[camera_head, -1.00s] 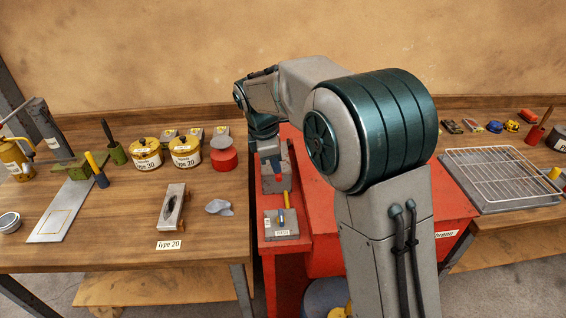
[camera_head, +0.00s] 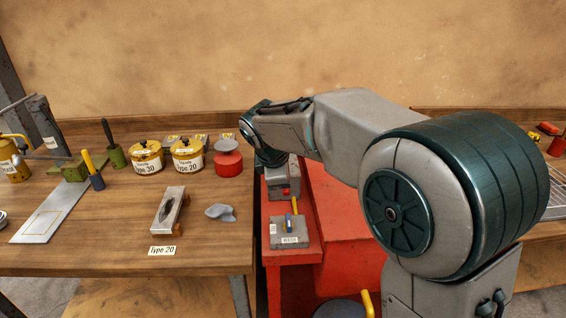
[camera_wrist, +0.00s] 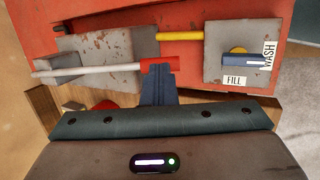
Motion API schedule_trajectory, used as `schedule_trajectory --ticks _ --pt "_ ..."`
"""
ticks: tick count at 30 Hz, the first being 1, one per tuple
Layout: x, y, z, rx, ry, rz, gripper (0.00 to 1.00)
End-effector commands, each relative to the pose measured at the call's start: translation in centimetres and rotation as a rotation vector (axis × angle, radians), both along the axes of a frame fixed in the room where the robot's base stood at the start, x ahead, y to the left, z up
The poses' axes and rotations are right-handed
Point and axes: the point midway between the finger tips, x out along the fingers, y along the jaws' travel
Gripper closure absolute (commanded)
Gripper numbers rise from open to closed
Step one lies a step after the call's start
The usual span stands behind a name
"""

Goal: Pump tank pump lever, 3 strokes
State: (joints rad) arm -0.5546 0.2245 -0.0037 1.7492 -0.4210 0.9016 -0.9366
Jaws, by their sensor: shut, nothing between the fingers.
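The tank pump is a worn grey block (camera_wrist: 110,42) on the red tank top in the wrist view. Its lever is a pale rod (camera_wrist: 95,69) with a red grip (camera_wrist: 160,65) at the right end. My gripper (camera_wrist: 158,70) is shut and empty, with its fingertips at the red grip; I cannot tell whether they touch it. My fingertips are hidden there.
Beside the pump is a grey valve block (camera_head: 289,238) with a blue handle, labelled FILL and WASH in the wrist view (camera_wrist: 232,80). A yellow pipe (camera_wrist: 180,36) joins the blocks. The left bench holds tins (camera_head: 187,157), a red weight (camera_head: 228,163) and a plane-like tool (camera_head: 169,211).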

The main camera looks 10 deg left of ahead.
Motion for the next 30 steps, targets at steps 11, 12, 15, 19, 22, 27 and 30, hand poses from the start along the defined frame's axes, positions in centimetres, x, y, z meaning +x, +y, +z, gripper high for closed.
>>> schedule_trajectory --ticks 11,12,15,19,22,27,30 --pt "-0.2 -0.1 -0.8 -0.007 0.016 -0.002 1.00" --pt "-0.2 -0.1 -0.7 -0.007 0.016 -0.002 1.00" --pt "-0.4 -0.1 0.1 -0.007 0.015 -0.003 1.00" --pt "-0.8 0.1 2.2 -0.004 0.009 -0.002 1.00" --pt "-1.3 0.3 4.1 -0.001 0.002 -0.003 1.00" --pt "-2.7 0.9 7.5 0.002 -0.003 -0.002 1.00" --pt "-3.5 1.2 9.5 0.002 -0.004 -0.003 1.00"
